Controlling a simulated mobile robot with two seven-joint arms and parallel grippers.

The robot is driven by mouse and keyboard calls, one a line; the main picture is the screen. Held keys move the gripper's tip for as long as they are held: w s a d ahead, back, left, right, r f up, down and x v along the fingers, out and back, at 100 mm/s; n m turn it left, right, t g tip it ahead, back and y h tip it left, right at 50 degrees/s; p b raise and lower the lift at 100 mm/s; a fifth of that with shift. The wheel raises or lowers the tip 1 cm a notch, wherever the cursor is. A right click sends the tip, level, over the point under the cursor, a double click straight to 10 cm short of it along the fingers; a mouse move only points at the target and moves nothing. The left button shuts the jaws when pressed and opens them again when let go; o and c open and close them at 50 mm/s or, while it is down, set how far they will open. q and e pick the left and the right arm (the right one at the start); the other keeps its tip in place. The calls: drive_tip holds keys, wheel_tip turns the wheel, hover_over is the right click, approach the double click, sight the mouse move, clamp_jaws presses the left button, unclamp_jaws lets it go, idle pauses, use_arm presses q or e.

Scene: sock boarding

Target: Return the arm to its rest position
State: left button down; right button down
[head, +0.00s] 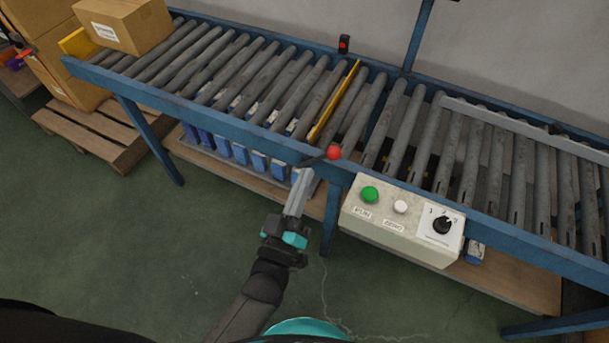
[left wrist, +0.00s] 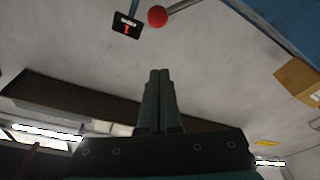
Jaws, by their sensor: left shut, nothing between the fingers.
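My left gripper (head: 299,187) is in the middle of the head view, its arm coming up from the bottom. Its fingers are shut and empty, pointing up toward the front rail of the conveyor, just left of the control box (head: 402,221). In the left wrist view the shut fingers (left wrist: 158,82) stand side by side with nothing between them. A red ball-shaped knob (head: 333,152) shows just beyond the fingertips; a red ball also shows in the left wrist view (left wrist: 157,16). My right gripper is not in view.
The blue-framed roller conveyor (head: 228,121) runs across the view, with a yellow bar (head: 334,101) across its rollers. A cardboard box (head: 124,24) sits at its left end. A wooden pallet (head: 105,133) lies on the floor at left. Open green floor (head: 110,225) lies left of my arm.

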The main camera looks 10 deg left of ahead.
use_arm(q)
drive_tip(key=s+a+f+m+g+y, duration=0.1)
drive_tip(key=s+a+f+g, duration=0.2)
drive_tip(key=f, duration=0.6)
drive_tip(key=s+a+f+m+g, duration=0.15)
drive_tip(key=s+f+g, duration=0.3)
drive_tip(key=f, duration=0.45)
drive_tip(key=s+a+f+m+g+y, duration=0.1)
drive_tip(key=s+f+m+g, duration=0.2)
drive_tip(key=f, duration=0.6)
drive_tip(key=s+a+f+g+y, duration=0.1)
drive_tip(key=s+a+f+g, duration=0.1)
drive_tip(key=s, duration=0.5)
drive_tip(key=s+a+f+g, duration=0.3)
drive_tip(key=s+a+f, duration=0.1)
drive_tip(key=s, duration=0.4)
drive_tip(key=s+a+f+g+y, duration=0.1)
drive_tip(key=s+a+f+g, duration=0.2)
drive_tip(key=s+f, duration=0.2)
drive_tip(key=shift+s+a+f+y, duration=0.15)
drive_tip(key=shift+s+y, duration=0.15)
drive_tip(key=shift+s, duration=0.9)
drive_tip(key=shift+m, duration=0.25)
